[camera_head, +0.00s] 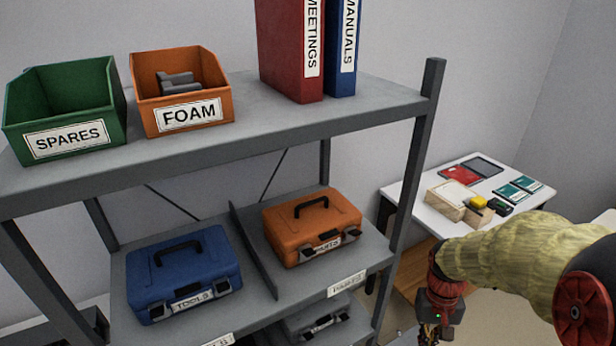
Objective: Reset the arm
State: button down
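My arm, in a yellowish sleeve, reaches in from the right edge of the head view. My gripper (432,332) hangs at the lower right, pointing down, to the right of the shelf's front post. Its fingers are dark and run off the bottom edge, so I cannot tell whether they are open or shut. Nothing can be seen held in it.
A grey shelf unit (285,118) stands left, holding a green SPARES bin (112,125), an orange FOAM bin (222,80), red and blue binders, a blue case (215,250) and an orange case (345,215). A white table (415,195) with small items stands behind my arm.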

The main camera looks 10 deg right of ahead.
jog(key=s+a+r+n+t, duration=0.1)
jog(key=s+a+r+t, duration=0.2)
jog(key=a+r, duration=0.3)
jog(key=s+a+r+n+t, duration=0.2)
jog(key=a+r, duration=0.5)
jog(key=r, duration=0.6)
jog(key=shift+s+a+t, duration=0.25)
jog(key=shift+s+t, duration=0.35)
jog(key=shift+t, duration=0.4)
jog(key=shift+d+r, duration=0.1)
